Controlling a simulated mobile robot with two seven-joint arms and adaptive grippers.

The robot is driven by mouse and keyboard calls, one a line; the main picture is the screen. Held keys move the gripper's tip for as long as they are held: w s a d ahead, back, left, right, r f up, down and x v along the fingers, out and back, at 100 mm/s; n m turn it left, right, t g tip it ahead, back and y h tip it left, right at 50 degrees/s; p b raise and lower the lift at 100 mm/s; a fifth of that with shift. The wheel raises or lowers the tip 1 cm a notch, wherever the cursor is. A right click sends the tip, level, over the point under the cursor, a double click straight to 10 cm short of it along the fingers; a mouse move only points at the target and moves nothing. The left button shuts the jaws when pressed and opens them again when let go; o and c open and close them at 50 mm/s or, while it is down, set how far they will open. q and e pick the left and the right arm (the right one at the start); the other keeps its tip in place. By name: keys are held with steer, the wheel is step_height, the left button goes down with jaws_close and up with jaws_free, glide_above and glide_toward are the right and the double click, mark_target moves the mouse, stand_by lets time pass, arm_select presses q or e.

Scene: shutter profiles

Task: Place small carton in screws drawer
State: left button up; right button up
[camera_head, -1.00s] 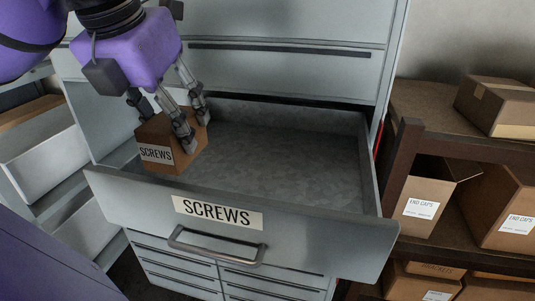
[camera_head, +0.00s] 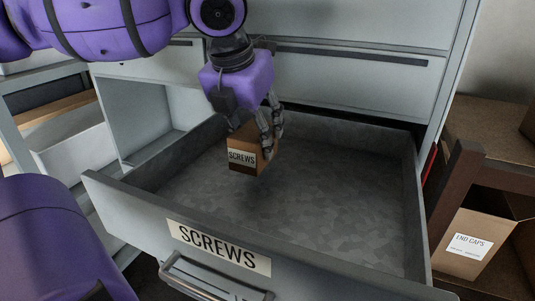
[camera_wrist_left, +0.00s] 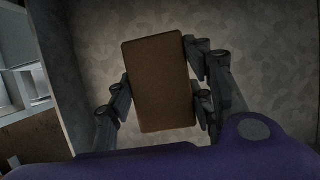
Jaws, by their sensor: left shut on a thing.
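The small carton (camera_head: 243,158) is brown with a white SCREWS label, and it is held by my left gripper (camera_head: 265,137). The carton hangs over the open SCREWS drawer (camera_head: 330,215), inside its outline and toward its back left part. In the left wrist view the carton (camera_wrist_left: 161,84) is between the fingers of my left gripper (camera_wrist_left: 161,92), with the grey drawer floor (camera_wrist_left: 240,40) behind it. A dark shadow lies under the carton in the head view; the gap to the floor is hard to tell. The drawer looks otherwise empty. My right gripper is not in view.
The grey cabinet (camera_head: 340,75) rises behind the open drawer. The drawer's front panel (camera_head: 330,268) with its handle stands nearest me. At the right, a brown shelf holds an END CAPS box (camera_head: 470,240). White bins (camera_head: 75,145) stand at the left.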

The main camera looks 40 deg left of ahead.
arm_select(q)
steer(key=shift+w+f, duration=0.6)
steer(key=shift+f, duration=0.15)
steer(key=x, duration=0.3)
steer(key=shift+s+d+f+b, duration=0.1)
steer(key=shift+s+f+b, duration=0.15)
steer(key=shift+f+b, duration=0.1)
steer(key=o, duration=1.5)
steer(key=shift+f, duration=0.1)
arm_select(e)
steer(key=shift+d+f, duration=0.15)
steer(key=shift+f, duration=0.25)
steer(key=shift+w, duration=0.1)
